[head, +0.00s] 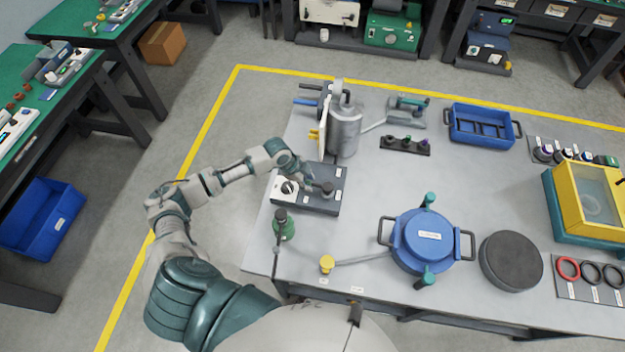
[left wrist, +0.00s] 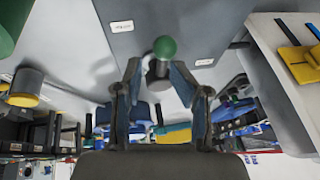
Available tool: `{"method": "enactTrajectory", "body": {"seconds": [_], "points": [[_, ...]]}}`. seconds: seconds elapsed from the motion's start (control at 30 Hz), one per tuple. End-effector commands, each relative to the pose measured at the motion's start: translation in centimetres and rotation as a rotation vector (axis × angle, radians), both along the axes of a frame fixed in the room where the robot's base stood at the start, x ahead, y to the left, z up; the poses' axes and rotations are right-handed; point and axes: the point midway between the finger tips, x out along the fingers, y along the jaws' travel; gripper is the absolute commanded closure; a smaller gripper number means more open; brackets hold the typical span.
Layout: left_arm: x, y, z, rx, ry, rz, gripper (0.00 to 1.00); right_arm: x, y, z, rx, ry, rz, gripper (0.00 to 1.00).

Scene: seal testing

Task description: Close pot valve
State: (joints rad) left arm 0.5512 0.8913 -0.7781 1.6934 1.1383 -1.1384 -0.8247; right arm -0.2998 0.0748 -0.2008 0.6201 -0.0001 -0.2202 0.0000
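The blue pot (head: 408,250) stands on the table with a lid and teal knobs; a pale pipe runs left from it toward a yellow knob (head: 327,264). Which part is the pot valve is not clear. My left gripper (head: 307,180) is over the dark control box (head: 318,205), beside its upright knob (head: 327,188). In the left wrist view a green-topped grey knob (left wrist: 163,55) shows between and beyond my open fingers (left wrist: 165,85). Contact is not visible. My right gripper is not in view.
A green bottle-like part (head: 284,228) stands in front of the box. A grey metal cylinder (head: 345,130) stands behind it. A black disc (head: 510,260) and a yellow chamber (head: 580,195) are at right. The table centre is mostly free.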

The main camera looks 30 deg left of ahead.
Motion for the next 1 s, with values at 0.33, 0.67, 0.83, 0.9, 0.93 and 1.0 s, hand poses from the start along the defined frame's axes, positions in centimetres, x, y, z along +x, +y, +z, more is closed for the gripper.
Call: {"method": "enactTrajectory", "body": {"seconds": [0.33,0.67,0.83,0.9,0.93,1.0], "points": [[-0.6,0.5,3.0,-0.004,-0.004,-0.002,0.61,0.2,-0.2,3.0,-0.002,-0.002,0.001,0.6],[-1.1,1.2,5.4,-0.005,-0.006,-0.003,0.61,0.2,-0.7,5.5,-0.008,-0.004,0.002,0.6],[-1.5,1.8,6.6,-0.006,-0.006,-0.003,0.61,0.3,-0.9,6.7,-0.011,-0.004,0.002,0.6],[-1.6,2.0,7.0,-0.006,-0.006,-0.003,0.61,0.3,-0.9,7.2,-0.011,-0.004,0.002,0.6],[-1.7,2.0,7.2,-0.007,-0.006,-0.003,0.61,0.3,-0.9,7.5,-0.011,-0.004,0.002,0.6],[-1.8,2.2,7.7,-0.007,-0.006,-0.003,0.61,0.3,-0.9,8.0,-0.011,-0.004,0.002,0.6]]}}
